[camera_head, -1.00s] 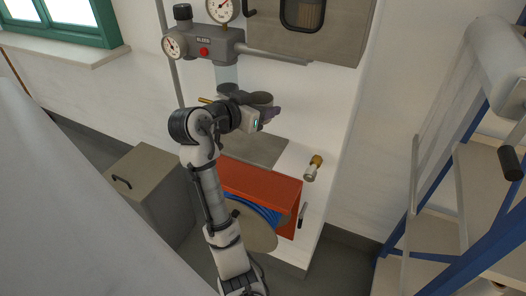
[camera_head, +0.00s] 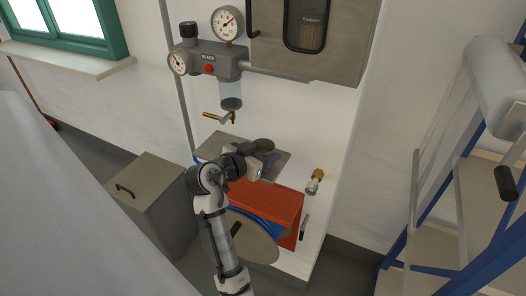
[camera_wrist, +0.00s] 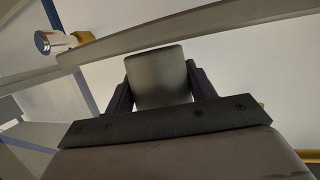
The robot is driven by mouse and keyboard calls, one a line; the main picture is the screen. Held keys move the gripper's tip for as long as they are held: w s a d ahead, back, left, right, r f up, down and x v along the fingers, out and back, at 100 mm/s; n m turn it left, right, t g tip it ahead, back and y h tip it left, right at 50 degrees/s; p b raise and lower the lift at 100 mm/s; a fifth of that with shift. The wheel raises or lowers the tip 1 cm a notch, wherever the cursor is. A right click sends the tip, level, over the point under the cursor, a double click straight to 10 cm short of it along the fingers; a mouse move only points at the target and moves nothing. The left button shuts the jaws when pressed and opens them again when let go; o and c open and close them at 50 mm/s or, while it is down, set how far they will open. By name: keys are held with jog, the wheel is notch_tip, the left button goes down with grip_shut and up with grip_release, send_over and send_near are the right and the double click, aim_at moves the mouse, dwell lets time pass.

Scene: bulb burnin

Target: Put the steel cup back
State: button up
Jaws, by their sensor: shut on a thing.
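The steel cup (camera_wrist: 160,78) sits between the two dark fingers of my gripper (camera_wrist: 160,90) in the wrist view, and the fingers are shut on it.
A grey unit with gauges (camera_head: 213,64), a glass bowl (camera_head: 231,92) and a brass tap (camera_head: 222,117) hangs on the wall above.

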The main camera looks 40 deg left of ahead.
jog(key=shift+f, duration=0.15)
jog(key=o, duration=1.1)
jog(key=shift+c, duration=0.2)
